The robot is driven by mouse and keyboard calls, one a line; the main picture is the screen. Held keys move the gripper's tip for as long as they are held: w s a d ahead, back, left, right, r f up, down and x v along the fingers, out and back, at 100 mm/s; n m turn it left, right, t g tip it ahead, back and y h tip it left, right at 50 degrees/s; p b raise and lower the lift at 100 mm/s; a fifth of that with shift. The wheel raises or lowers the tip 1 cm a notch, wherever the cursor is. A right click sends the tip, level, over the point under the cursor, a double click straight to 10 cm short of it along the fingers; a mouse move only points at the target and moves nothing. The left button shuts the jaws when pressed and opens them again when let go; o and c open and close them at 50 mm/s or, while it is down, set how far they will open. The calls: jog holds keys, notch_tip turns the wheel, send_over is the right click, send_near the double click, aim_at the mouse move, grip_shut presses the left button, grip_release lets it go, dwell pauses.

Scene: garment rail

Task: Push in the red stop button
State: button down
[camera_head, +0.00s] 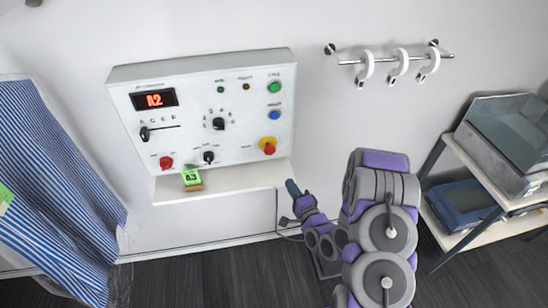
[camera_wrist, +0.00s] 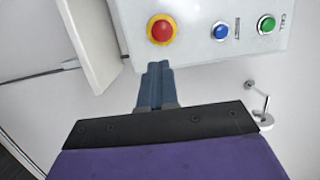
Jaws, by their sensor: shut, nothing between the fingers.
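The red stop button (camera_head: 269,149) sits on a round yellow base at the lower right of the white control panel (camera_head: 240,165). In the wrist view the red button (camera_wrist: 162,30) is at the top centre, unobstructed, with the yellow ring around it. My gripper (camera_head: 291,186) is shut and empty, to the lower right of the button in the head view, by the shelf's right end. In the wrist view its closed blue-grey fingertips (camera_wrist: 157,67) appear just below the button; a gap shows between them, and no contact is visible.
Blue (camera_head: 274,115) and green (camera_head: 274,87) buttons sit above the stop button. A shelf (camera_head: 235,179) juts out under the panel, holding a green-tagged block (camera_head: 192,179). A rail with rings (camera_head: 400,60) and a cart (camera_head: 480,205) are at right; striped cloth (camera_head: 50,190) hangs at left.

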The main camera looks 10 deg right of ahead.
dwell(0.4)
jog(key=b, duration=1.1)
send_near(271, 152)
jog(key=x, duration=0.7)
jog(key=shift+f+b, duration=0.15)
jog(key=shift+b, duration=0.25)
